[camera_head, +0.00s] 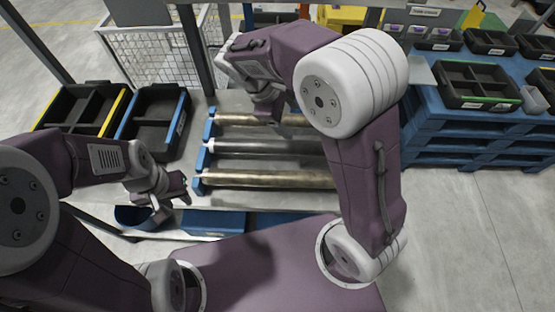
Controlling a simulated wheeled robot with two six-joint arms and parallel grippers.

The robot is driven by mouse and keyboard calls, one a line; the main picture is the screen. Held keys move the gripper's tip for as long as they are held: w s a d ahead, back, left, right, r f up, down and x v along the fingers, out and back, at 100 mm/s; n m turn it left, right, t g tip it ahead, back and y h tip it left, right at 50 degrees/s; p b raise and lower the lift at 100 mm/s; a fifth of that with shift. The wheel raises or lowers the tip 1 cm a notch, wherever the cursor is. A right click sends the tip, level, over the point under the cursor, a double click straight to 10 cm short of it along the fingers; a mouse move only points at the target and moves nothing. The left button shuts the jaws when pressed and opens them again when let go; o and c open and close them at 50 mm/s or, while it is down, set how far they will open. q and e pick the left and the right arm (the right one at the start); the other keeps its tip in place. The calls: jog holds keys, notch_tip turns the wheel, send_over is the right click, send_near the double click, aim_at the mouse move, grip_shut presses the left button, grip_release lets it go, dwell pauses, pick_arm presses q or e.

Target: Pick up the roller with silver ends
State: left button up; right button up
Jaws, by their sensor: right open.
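Three rollers lie side by side across blue rack supports (199,184) on the bench. The middle one is a dark roller (250,147) with a pale, silvery left end; its right end is hidden behind my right arm. A tan roller (235,119) lies behind it and a brass-brown roller (260,180) in front. My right gripper (268,118) is open above the back roller; whether it touches it I cannot tell. My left gripper (173,198) is open and empty, left of the rack near the front roller's left end.
Black bins with a yellow rim (122,106) and a blue rim (123,134) stand left of the rack. A white wire cage (150,57) is behind. Blue pallets (430,133) with black trays stand at right. A shelf upright (192,50) rises behind the rack.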

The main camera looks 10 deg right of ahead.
jog(key=n+b, duration=0.1)
send_over(274, 145)
jog(key=shift+t, duration=0.3)
jog(key=f, duration=0.2)
jog(key=a+f, duration=0.1)
jog(key=f, duration=0.1)
jog(key=shift+f, duration=0.35)
jog(key=shift+n, duration=0.6)
jog(key=f, duration=0.1)
jog(key=f+b, duration=0.1)
jog(key=f, duration=0.2)
jog(key=shift+s+a+f+b, duration=0.3)
jog(key=shift+a+f+b, duration=0.05)
jog(key=shift+f+b, duration=0.05)
jog(key=b+x, duration=0.1)
jog(key=x, duration=0.3)
jog(key=shift+f, duration=0.2)
jog(key=shift+w+d+f, duration=0.2)
jog(key=shift+d+f, duration=0.05)
jog(key=shift+f, duration=0.15)
jog(key=shift+s+r, duration=0.1)
jog(key=shift+c, duration=0.6)
pick_arm(q)
notch_tip(274, 145, down, 6)
jog(key=shift+f, duration=0.2)
pick_arm(e)
grip_shut()
